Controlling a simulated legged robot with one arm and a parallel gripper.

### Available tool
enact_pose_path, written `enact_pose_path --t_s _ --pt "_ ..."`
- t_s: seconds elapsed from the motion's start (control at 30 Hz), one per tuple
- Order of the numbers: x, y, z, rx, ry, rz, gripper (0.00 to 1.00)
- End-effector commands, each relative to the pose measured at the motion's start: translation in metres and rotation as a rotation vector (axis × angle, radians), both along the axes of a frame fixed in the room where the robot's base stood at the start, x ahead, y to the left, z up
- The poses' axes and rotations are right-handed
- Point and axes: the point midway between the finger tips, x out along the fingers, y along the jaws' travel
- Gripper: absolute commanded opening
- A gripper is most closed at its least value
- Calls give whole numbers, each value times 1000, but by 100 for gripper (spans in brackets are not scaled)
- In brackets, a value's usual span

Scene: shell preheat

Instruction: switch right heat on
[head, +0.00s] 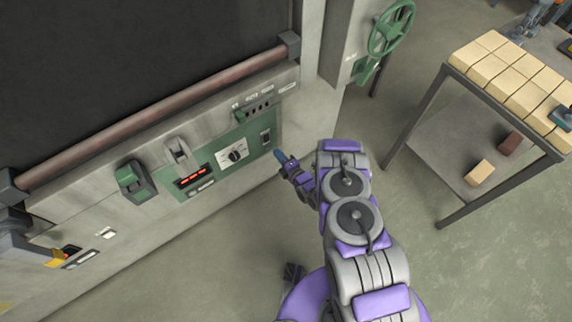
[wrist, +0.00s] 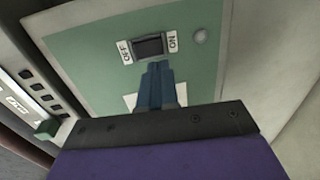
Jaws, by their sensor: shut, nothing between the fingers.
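A dark rocker switch (wrist: 149,46) sits on a green panel (wrist: 90,52), with an OFF label on its left and an ON label on its right in the wrist view. In the head view the switch (head: 266,137) is at the right end of the machine's front. Which side of the rocker is pressed in, I cannot tell. My gripper (head: 280,156) is shut and empty, in front of the panel. In the wrist view its blue fingertips (wrist: 157,67) overlap the area just below the switch, towards the ON side. Contact cannot be made out.
A round grey lamp or button (wrist: 199,36) sits right of the ON label. Left of the switch are a dial (head: 234,154), a red display (head: 192,178) and levers. A long bar (head: 150,115) runs above. A table with blocks (head: 520,75) stands right, across open floor.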

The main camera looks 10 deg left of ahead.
Motion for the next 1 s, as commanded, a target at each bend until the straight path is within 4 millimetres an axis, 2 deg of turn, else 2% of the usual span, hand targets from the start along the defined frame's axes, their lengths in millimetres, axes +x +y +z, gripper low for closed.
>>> enact_pose_path --t_s 0.1,0.3,0.5,0.87,1.0 --pt "14 18 -4 2 -5 3 0" --pt "32 37 -6 3 -3 2 0" --pt "38 45 -6 4 0 0 0" --pt "39 46 -6 3 0 0 0" --pt "42 61 -7 -1 -5 4 0"
